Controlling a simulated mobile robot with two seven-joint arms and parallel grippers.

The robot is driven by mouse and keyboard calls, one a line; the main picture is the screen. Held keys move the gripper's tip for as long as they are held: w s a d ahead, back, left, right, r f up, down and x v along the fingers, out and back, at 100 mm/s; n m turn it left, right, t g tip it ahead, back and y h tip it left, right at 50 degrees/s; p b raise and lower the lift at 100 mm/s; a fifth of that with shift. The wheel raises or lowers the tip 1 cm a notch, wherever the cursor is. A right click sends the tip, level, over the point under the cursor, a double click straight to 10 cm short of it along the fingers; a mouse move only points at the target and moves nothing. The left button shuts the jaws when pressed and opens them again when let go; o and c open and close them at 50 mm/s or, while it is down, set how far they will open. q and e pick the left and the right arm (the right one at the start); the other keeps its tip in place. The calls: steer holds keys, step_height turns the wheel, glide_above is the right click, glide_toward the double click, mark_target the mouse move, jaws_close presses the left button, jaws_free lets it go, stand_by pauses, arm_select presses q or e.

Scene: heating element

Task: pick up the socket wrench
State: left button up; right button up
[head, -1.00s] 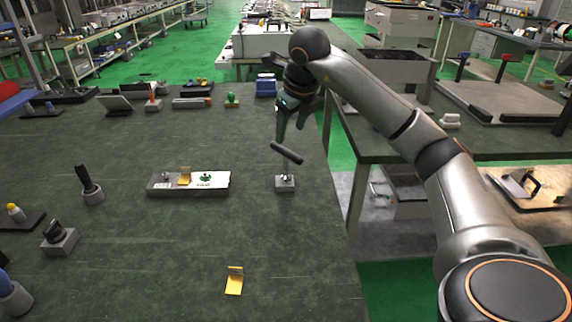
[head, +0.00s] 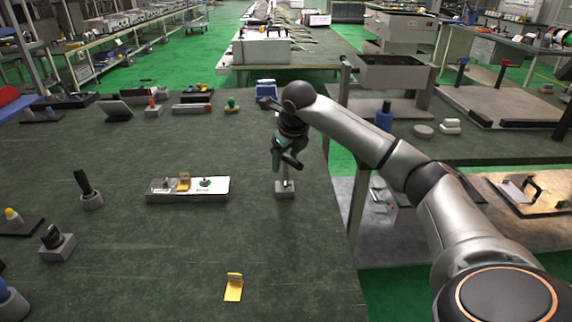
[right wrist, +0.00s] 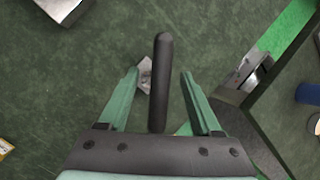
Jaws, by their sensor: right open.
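The socket wrench has a black bar handle, which shows in the right wrist view (right wrist: 160,80). In the head view it stands upright in a small grey block (head: 285,191) near the right side of the table, its handle partly hidden by my gripper. My right gripper (head: 281,161) is over the wrench there. In the right wrist view its two green fingers (right wrist: 160,75) are open, one on each side of the handle, with a gap on both sides. My left gripper is not in view.
A grey board with small parts (head: 160,196) lies left of the wrench. A yellow bracket (head: 233,288) lies nearer the front, and a black-handled tool (head: 86,186) stands farther left. The table (head: 170,250) between them is clear. Its right edge is close to the wrench.

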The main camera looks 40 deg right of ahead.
steer(key=shift+c, duration=0.4)
jaws_close()
steer(key=shift+r, duration=0.1)
